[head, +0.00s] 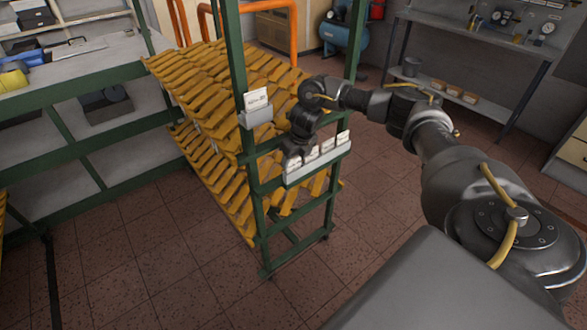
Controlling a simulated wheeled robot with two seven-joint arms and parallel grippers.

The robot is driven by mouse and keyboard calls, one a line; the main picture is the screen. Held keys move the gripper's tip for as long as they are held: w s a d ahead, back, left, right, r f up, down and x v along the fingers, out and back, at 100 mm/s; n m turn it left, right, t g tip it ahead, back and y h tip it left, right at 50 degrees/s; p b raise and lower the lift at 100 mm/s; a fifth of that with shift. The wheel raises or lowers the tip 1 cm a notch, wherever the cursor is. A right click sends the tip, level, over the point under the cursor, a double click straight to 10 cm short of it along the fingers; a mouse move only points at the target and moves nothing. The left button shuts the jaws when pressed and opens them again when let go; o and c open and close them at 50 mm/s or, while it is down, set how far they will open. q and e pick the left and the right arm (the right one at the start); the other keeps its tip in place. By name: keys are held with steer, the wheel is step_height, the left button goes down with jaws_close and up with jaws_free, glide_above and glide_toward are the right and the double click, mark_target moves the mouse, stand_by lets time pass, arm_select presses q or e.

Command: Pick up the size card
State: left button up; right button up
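Several small white cards stand in a grey tray (318,166) fixed to the front of the green rack; one is the card (343,138) at its right end. Another white card (257,98) with dark print stands upright in a small grey holder (256,117) on the rack's left post. I cannot tell which is the size card. My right gripper (291,164) points down at the left end of the tray, close to the cards there. Its fingers are small and dark, so I cannot tell whether it is open or touches a card. My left gripper is out of view.
The green rack (240,60) holds sloping rows of yellow shoe lasts (215,95). A green-framed shelf unit (95,150) stands at the left. A workbench (470,42) and a blue compressor (343,38) are at the back. The tiled floor (160,270) in front is clear.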

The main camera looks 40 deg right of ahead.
steer(key=shift+c, duration=0.5)
steer(key=shift+r, duration=0.1)
steer(key=shift+r, duration=0.2)
step_height(320, 180, up, 6)
steer(key=shift+f+b, duration=0.25)
steer(key=shift+b, duration=0.2)
step_height(320, 180, up, 12)
steer(key=shift+f+p, duration=0.1)
steer(key=shift+p, duration=1.15)
